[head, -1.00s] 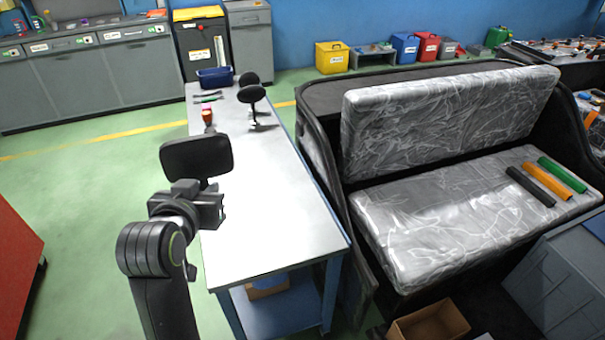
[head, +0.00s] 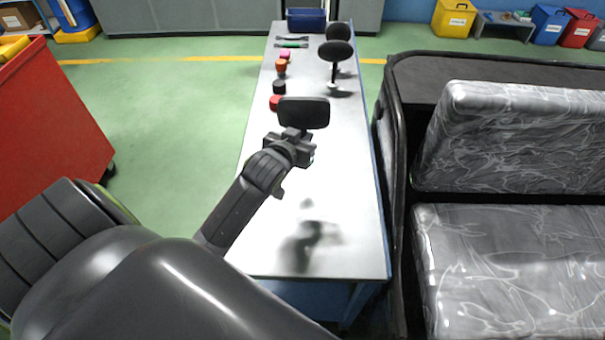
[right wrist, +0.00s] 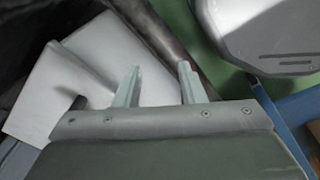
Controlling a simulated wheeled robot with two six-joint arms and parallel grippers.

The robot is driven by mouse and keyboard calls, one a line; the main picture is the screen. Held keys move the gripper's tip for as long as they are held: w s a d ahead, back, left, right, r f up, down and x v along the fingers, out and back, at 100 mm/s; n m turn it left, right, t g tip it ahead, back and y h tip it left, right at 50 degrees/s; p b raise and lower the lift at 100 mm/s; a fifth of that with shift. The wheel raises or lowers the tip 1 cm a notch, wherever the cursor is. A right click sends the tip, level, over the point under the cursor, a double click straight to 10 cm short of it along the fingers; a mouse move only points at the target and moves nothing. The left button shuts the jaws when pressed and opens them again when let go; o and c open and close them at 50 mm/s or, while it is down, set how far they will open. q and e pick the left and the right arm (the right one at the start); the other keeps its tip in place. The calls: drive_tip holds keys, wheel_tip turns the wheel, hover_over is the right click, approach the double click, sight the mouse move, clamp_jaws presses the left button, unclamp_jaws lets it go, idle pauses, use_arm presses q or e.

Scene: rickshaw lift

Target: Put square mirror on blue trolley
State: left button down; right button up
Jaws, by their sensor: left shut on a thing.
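The square mirror (head: 304,112) is a dark, rounded rectangular plate seen in the head view. My left gripper (head: 297,140) is shut on it at its lower edge and holds it upright above the pale tabletop. My right gripper (right wrist: 158,68) shows in the right wrist view with its two fingers apart and nothing seen between them.
The long table (head: 345,225) has a blue frame. Two dark round-headed mirrors (head: 336,50), small coloured parts (head: 280,67) and a blue bin (head: 306,19) stand on it. A red cabinet (head: 50,125) is at left, a wrapped seat (head: 520,270) at right. Green floor between is clear.

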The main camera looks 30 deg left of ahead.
use_arm(q)
drive_tip(key=f, duration=0.6)
drive_tip(key=shift+a, duration=0.25)
drive_tip(key=shift+f, duration=2.2)
use_arm(e)
drive_tip(key=shift+w, duration=0.7)
drive_tip(key=shift+s, duration=0.1)
use_arm(q)
drive_tip(key=c, duration=1.9)
unclamp_jaws()
drive_tip(key=shift+f, duration=0.2)
drive_tip(key=o, duration=0.5)
drive_tip(key=shift+c, duration=0.2)
